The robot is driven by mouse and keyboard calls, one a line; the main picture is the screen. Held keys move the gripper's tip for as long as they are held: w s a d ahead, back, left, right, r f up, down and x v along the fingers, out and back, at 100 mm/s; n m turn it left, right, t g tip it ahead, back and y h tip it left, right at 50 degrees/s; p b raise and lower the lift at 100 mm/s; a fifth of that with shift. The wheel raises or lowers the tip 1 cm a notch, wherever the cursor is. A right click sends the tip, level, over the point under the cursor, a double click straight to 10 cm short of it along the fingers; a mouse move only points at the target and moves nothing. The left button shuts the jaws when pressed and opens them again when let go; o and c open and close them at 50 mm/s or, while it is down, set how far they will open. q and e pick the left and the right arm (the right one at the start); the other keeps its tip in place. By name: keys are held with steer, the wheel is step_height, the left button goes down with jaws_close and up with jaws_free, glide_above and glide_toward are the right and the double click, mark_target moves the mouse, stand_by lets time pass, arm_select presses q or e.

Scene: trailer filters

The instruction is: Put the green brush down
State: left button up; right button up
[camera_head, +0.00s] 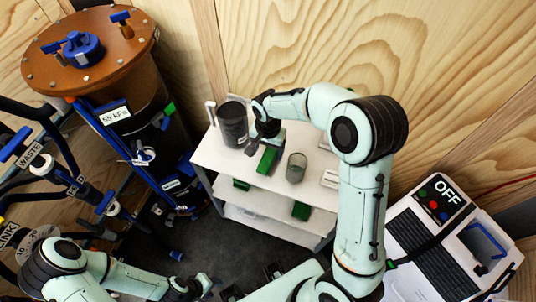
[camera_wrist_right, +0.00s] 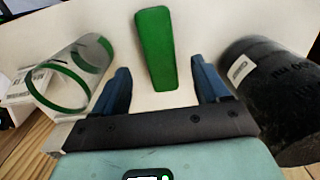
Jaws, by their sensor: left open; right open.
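The green brush (camera_head: 267,160) lies on the top of the white shelf cart (camera_head: 228,157), between a dark canister and a clear cup. In the right wrist view the green brush (camera_wrist_right: 156,47) rests on the white surface, beyond and between the open fingertips. My right gripper (camera_head: 265,146) is over the cart top at the brush's near-wall end, its blue fingers (camera_wrist_right: 163,82) apart with nothing held between them. My left gripper (camera_head: 200,287) is low at the bottom of the head view, open, away from the cart.
The dark canister (camera_head: 233,124) stands left of the brush and the clear cup (camera_head: 296,168) with a green band stands right. Green items (camera_head: 301,211) sit on lower shelves. A brown-lidded vessel (camera_head: 95,60) is at left; a white unit marked OFF (camera_head: 440,235) is at right.

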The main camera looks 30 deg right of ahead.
mark_target(268, 157)
step_height(268, 157, up, 7)
steer(key=shift+f, duration=0.2)
stand_by(0.6)
